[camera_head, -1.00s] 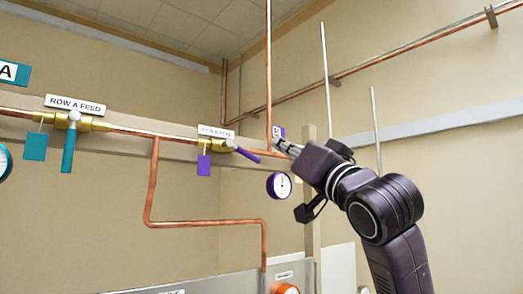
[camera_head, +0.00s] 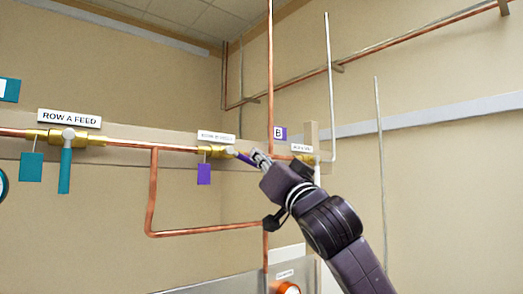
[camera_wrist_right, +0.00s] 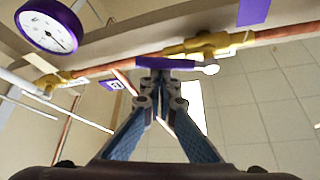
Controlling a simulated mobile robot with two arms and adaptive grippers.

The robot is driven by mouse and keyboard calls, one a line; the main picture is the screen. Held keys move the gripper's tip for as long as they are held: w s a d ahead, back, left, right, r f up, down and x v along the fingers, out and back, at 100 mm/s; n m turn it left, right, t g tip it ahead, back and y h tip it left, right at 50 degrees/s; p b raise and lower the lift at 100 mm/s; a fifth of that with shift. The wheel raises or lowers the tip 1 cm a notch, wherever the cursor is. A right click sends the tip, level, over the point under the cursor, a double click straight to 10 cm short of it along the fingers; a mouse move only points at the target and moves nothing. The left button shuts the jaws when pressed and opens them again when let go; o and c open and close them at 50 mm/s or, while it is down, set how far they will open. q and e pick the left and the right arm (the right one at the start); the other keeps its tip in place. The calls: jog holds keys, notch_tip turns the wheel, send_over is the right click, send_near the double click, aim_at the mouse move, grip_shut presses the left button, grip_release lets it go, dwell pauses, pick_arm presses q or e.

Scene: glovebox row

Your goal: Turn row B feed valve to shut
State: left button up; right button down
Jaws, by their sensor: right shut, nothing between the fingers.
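The row B feed valve (camera_head: 215,152) is a brass body on the copper pipe, under a white label (camera_head: 216,137), with a purple tag (camera_head: 204,174). Its purple lever (camera_head: 244,156) slants right and slightly down from a pale hub. In the right wrist view the lever (camera_wrist_right: 168,64) runs roughly along the pipe, beside the brass body (camera_wrist_right: 208,44). My right gripper (camera_head: 259,157) is shut and empty at the lever's free end. In the wrist view its fingertips (camera_wrist_right: 155,78) overlap the lever's end; whether they touch cannot be told. My left gripper is out of view.
The row A feed valve (camera_head: 68,138) with a teal lever is at left. A purple-rimmed gauge (camera_wrist_right: 48,27) shows in the wrist view. A small brass fitting (camera_head: 309,158) is right of my gripper. Vertical pipes (camera_head: 270,70) stand close behind. An orange knob (camera_head: 288,287) is below.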

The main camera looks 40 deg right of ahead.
jog(key=shift+f, duration=0.1)
dwell(0.3)
jog(key=shift+a+f+m+h+b, duration=0.15)
jog(key=shift+m+h+b, duration=0.15)
jog(key=shift+m, duration=0.3)
jog(key=shift+f+m+g, duration=0.15)
jog(key=shift+m+g, duration=0.15)
jog(key=m+h+b, duration=0.1)
jog(key=f+m+g+h+b, duration=0.1)
jog(key=m, duration=0.1)
jog(key=shift+a+f+m, duration=0.2)
jog(key=shift+a+m, duration=0.1)
jog(key=a+f+m+g+h+b, duration=0.1)
jog(key=m, duration=0.1)
jog(key=a+f+m+g+b, duration=0.1)
jog(key=m, duration=0.2)
jog(key=a+f+m+g+h+b, duration=0.1)
jog(key=a+m+b, duration=0.1)
jog(key=shift+s+a+m+g+h, duration=0.1)
jog(key=shift+s+m+g+h, duration=0.1)
jog(key=shift+m+g+h, duration=0.1)
jog(key=shift+a+r, duration=0.1)
jog(key=shift+w, duration=0.1)
